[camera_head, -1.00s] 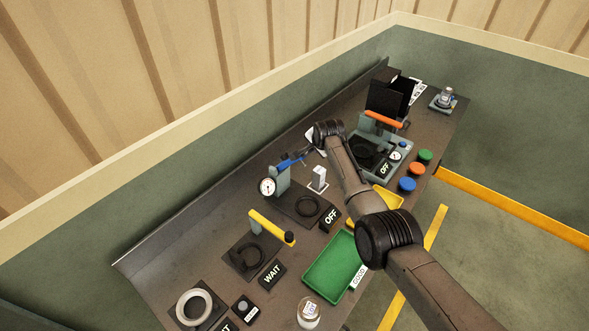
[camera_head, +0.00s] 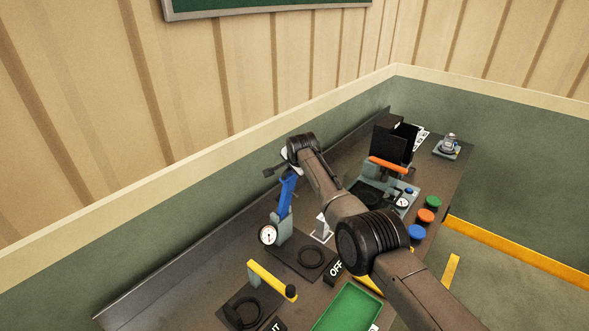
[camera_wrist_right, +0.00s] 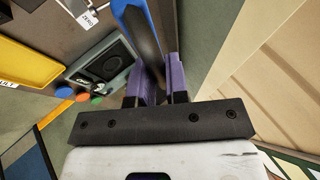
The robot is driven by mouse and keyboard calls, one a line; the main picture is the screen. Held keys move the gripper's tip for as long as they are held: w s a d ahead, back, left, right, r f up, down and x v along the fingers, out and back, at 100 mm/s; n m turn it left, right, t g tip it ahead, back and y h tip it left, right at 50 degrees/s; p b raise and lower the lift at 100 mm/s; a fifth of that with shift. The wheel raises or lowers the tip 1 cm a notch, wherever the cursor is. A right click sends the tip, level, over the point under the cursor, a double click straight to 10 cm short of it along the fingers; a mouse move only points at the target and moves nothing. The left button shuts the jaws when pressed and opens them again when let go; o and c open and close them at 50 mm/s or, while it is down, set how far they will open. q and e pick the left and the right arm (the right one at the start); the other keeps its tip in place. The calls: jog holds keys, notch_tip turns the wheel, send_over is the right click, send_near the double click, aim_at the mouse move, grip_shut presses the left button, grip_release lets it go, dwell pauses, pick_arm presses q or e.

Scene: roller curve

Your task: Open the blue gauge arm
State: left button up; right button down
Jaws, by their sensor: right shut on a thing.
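The blue gauge arm (camera_head: 287,190) is tilted steeply upward from its grey post, beside a round white dial (camera_head: 268,235) in the head view. My right gripper (camera_wrist_right: 158,85) has its purple fingers shut around the blue arm (camera_wrist_right: 137,22) in the right wrist view. In the head view my right arm reaches over the bench to the arm's upper end, and its wrist partly hides the grip. The gauge's base with a black ring (camera_head: 311,258) lies below. My left gripper is not in view.
A yellow lever (camera_head: 270,278) stands in front on another fixture. An orange-handled press (camera_head: 388,164) and coloured buttons (camera_head: 426,215) lie to the right. The wall (camera_head: 190,240) is close behind.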

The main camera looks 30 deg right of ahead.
dwell(0.3)
jog(key=c, duration=1.3)
grip_release()
jog(key=shift+r, duration=0.1)
jog(key=shift+c, duration=0.2)
jog(key=shift+o, duration=1.1)
jog(key=shift+r, duration=0.1)
jog(key=v, duration=1.3)
jog(key=shift+s+r, duration=0.15)
jog(key=shift+s, duration=0.05)
jog(key=shift+a, duration=0.1)
